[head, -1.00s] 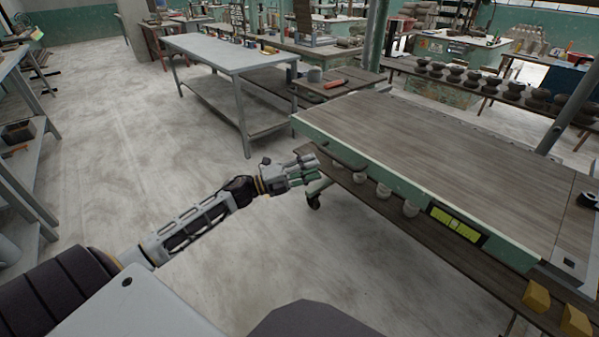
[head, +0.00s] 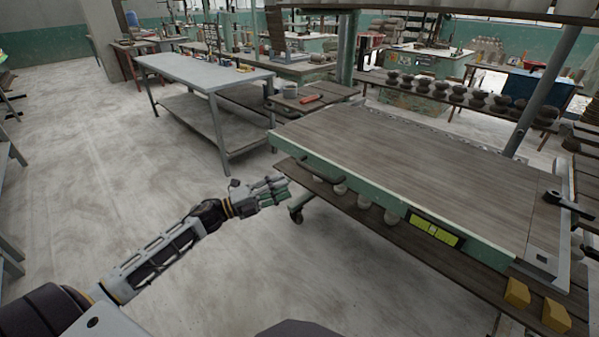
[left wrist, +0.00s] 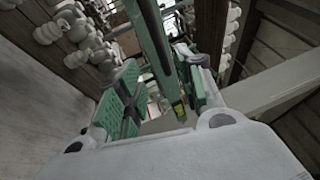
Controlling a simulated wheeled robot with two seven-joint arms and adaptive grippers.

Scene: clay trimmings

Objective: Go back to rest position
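My left arm reaches in from the lower left in the head view, over bare floor. My left gripper (head: 275,191) is beside the left end of the green-edged wooden worktable (head: 390,165), apart from its lower shelf as far as I can tell. In the left wrist view the gripper (left wrist: 160,100) shows its two green-padded fingers spread apart, with nothing held between them. My right gripper is in neither view.
A grey metal table (head: 205,70) stands at the back left. Small pots line a shelf (head: 460,95) at the back right. Yellow blocks (head: 517,293) lie on the worktable's lower shelf. The concrete floor (head: 90,180) on the left is clear.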

